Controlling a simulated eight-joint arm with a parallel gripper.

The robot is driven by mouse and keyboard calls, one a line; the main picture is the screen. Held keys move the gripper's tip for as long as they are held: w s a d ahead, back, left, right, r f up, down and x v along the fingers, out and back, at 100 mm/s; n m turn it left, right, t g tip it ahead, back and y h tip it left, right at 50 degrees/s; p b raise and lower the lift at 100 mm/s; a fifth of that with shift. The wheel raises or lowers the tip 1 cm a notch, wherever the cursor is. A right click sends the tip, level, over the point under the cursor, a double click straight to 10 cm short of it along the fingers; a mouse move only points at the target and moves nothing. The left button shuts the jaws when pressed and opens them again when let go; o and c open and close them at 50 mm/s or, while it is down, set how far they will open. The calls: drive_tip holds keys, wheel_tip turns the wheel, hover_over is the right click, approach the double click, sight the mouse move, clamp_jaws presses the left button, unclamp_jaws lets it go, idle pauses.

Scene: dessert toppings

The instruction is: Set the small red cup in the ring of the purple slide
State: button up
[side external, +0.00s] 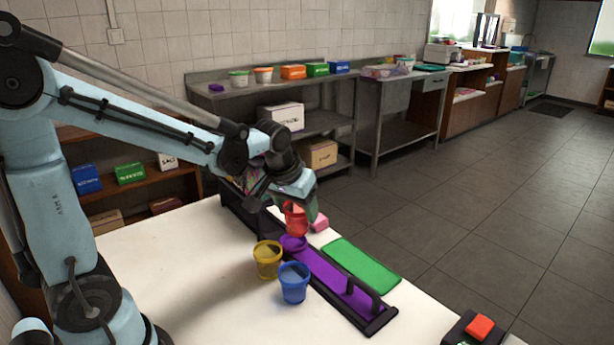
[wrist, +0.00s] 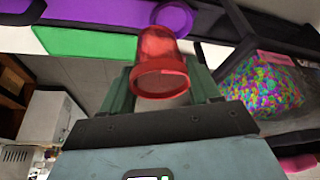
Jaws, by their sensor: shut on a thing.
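The small red cup (side external: 296,221) is between the fingers of my gripper (side external: 293,207), which is shut on it. The purple slide (side external: 330,274) runs along a black rail on the white table. Its ring (side external: 292,243) is at the slide's far end, just below the cup. I cannot tell whether the cup's base touches the ring. In the wrist view the red cup (wrist: 160,65) sits between the green fingers, its wide mouth toward the camera. Its narrow end overlaps the purple ring (wrist: 176,17) in that view.
A yellow cup (side external: 267,260) and a blue cup (side external: 294,283) stand left of the slide. A green board (side external: 362,261) lies to its right. A bin of colourful toppings (wrist: 262,84) is near the gripper. A black box with a red button (side external: 480,327) is at the front right.

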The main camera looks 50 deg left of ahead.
sight(291, 203)
drive_tip(key=a+f, duration=0.1)
drive_tip(key=w+a+f, duration=0.1)
drive_tip(key=a, duration=0.1)
drive_tip(key=shift+f, duration=1.95)
drive_tip(key=shift+f, duration=0.1)
drive_tip(key=o, duration=1.1)
drive_tip(key=v, duration=1.2)
drive_tip(key=s+d+f+m+t+h, duration=0.1)
drive_tip(key=s+d+m+t, duration=0.2)
drive_tip(key=s+d, duration=0.3)
drive_tip(key=shift+s+d+f+m+h, duration=0.35)
drive_tip(key=shift+d+m, duration=0.45)
drive_tip(key=shift+d, duration=0.35)
